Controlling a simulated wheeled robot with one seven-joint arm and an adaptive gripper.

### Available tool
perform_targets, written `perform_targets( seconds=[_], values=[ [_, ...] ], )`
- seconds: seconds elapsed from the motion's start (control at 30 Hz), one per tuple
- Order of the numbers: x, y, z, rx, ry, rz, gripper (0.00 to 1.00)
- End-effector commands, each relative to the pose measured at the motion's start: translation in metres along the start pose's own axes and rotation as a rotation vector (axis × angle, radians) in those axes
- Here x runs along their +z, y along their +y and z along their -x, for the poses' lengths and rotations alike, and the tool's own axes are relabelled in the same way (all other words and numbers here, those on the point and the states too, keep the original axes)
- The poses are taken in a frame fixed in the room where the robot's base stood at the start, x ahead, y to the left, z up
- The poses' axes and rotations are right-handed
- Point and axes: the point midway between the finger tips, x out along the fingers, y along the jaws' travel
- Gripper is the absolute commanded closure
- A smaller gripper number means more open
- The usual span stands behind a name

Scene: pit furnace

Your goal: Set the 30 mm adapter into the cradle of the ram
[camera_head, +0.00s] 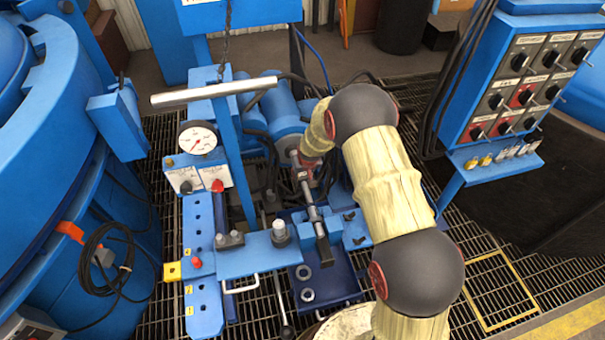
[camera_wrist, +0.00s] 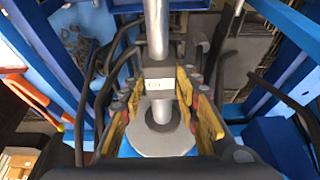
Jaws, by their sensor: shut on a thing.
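My gripper (camera_head: 304,172) is low over the blue machine, at the end of my arm in the head view. In the wrist view its yellow-padded fingers (camera_wrist: 165,108) are shut on a grey piece with a white label (camera_wrist: 156,84), apparently the adapter; its size marking is too small to read. A shiny rod (camera_wrist: 157,30) runs from it toward the picture's top. A round grey plate (camera_wrist: 162,142) shows beyond the fingers. In the head view a metal rod (camera_head: 311,208) with a dark end block (camera_head: 325,251) extends below my gripper. I cannot clearly tell the cradle apart, nor whether the adapter touches it.
A blue post with a silver crossbar (camera_head: 210,92) and a pressure gauge (camera_head: 197,139) stand left of my gripper. A blue tray with rings (camera_head: 329,285) lies in front. A control panel (camera_head: 522,72) stands at the right. Dark hoses (camera_wrist: 98,95) run close beside my fingers.

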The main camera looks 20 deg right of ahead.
Motion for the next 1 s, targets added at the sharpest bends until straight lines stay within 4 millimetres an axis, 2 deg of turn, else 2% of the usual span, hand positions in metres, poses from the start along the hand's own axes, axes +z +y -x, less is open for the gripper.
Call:
perform_targets(
  seconds=[0.33, 0.37, 0.73, 1.0],
  values=[
    [-0.0021, 0.0000, -0.0010, 0.000, 0.005, 0.000, 1.00],
    [-0.0021, 0.0000, -0.0010, 0.000, 0.005, 0.000, 0.68],
    [0.0001, 0.0000, -0.0020, 0.000, 0.002, 0.000, 0.47],
    [0.0036, 0.0000, -0.0034, 0.000, -0.004, 0.000, 0.47]
  ],
)
